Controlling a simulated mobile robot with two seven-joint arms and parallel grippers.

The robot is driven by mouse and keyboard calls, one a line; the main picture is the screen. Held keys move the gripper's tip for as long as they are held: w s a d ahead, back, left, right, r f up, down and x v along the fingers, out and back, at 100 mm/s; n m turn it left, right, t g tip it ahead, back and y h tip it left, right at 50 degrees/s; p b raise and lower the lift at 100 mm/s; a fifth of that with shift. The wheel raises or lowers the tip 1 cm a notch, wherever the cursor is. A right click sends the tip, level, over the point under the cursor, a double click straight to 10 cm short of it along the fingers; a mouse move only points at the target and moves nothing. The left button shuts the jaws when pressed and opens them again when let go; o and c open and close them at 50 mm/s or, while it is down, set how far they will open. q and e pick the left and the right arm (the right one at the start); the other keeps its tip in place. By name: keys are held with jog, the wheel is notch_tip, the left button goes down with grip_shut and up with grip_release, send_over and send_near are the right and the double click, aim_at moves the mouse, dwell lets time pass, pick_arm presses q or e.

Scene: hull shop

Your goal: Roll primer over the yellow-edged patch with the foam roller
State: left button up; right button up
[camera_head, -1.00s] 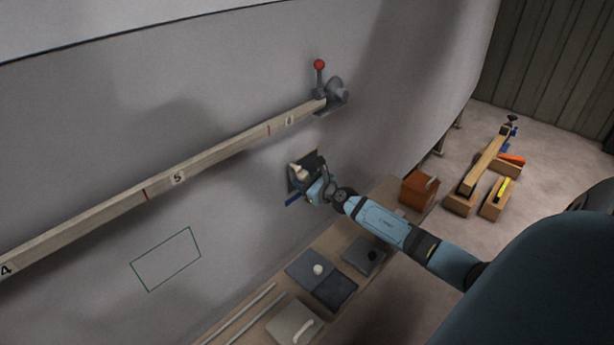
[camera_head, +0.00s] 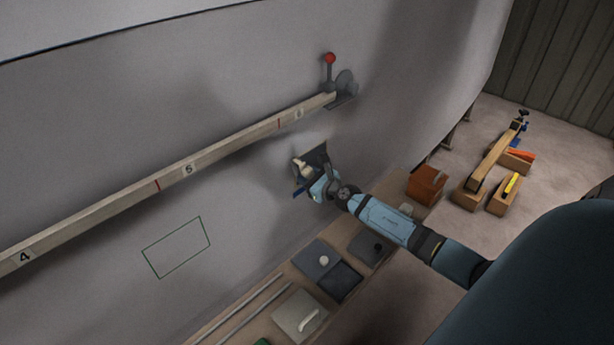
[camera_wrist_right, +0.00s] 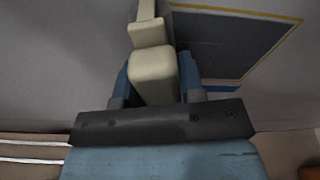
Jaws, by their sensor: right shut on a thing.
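The patch (camera_head: 319,153) is a dark square on the grey hull wall; the wrist view shows its yellow edge and dark grey face (camera_wrist_right: 225,48). My right gripper (camera_head: 312,183) is in front of the patch's lower left part. It is shut on a cream, blocky tool, which I take for the foam roller (camera_head: 302,167). In the wrist view the roller's cream body (camera_wrist_right: 153,76) sits between my blue fingers, left of the patch. I cannot tell whether its far end touches the wall. My left gripper is not in view.
A numbered wooden batten (camera_head: 120,208) runs along the hull above, ending at a red-knobbed clamp (camera_head: 330,60). A green outline (camera_head: 177,248) marks the hull at lower left. A bench below holds trays (camera_head: 340,281), a handled pad (camera_head: 299,316) and an orange-brown box (camera_head: 427,184).

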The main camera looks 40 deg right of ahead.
jog(key=shift+s+r, duration=0.1)
jog(key=shift+s, duration=0.35)
jog(key=s, duration=0.5)
jog(key=shift+d, duration=0.25)
jog(key=shift+s+d+r, duration=0.1)
jog(key=shift+s+d, duration=0.05)
jog(key=shift+s, duration=1.1)
jog(key=shift+s+d, duration=0.1)
jog(key=shift+s, duration=1.1)
jog(key=shift+s+d+r+b, duration=0.15)
jog(key=shift+s+b, duration=0.65)
jog(key=shift+s, duration=1.2)
